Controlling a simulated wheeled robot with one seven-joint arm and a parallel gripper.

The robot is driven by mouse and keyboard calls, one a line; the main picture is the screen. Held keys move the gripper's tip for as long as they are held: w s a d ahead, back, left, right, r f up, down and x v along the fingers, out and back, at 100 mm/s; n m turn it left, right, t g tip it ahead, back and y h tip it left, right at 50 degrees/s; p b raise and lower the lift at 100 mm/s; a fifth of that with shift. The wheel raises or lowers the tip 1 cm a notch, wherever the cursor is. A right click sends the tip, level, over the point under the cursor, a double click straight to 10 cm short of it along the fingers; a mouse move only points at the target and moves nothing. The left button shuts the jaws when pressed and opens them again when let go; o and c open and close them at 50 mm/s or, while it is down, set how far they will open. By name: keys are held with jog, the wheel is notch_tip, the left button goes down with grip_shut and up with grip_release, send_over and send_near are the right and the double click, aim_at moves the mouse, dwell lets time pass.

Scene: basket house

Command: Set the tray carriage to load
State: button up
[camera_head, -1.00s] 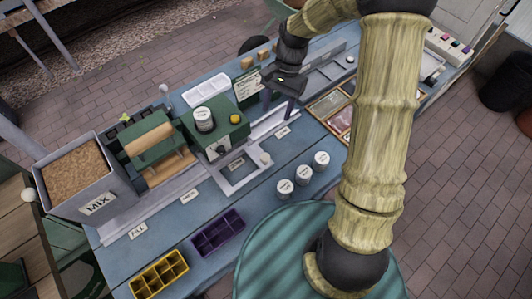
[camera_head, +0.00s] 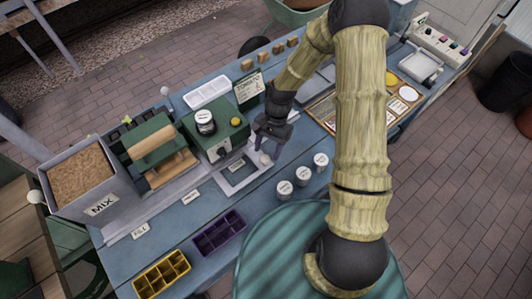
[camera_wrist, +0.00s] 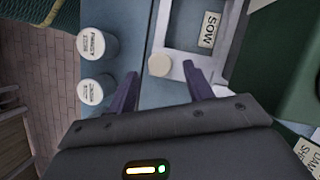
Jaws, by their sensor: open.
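The tray carriage (camera_head: 228,184) is a pale grey open frame on the bench, beside the SOW label (camera_wrist: 209,30). Its round cream knob (camera_head: 265,159) stands at its right corner. In the wrist view the carriage frame (camera_wrist: 180,48) is at the top and the knob (camera_wrist: 160,65) appears between my fingertips. My gripper (camera_head: 271,147) is open and empty, its dark fingers just above and around the knob; I cannot tell whether they touch it. The wrist view also shows my gripper (camera_wrist: 160,86). The load label is not readable; my gripper covers part of the rail.
A green box (camera_head: 222,135) with a dark-topped jar stands behind the carriage. Three white-lidded jars (camera_head: 302,174) stand at the front right. A purple tray (camera_head: 218,232) and a yellow tray (camera_head: 160,274) lie at the front left. A MIX hopper (camera_head: 82,180) is at the left end.

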aim_at(265, 158)
jog(key=shift+x, duration=1.5)
grip_shut()
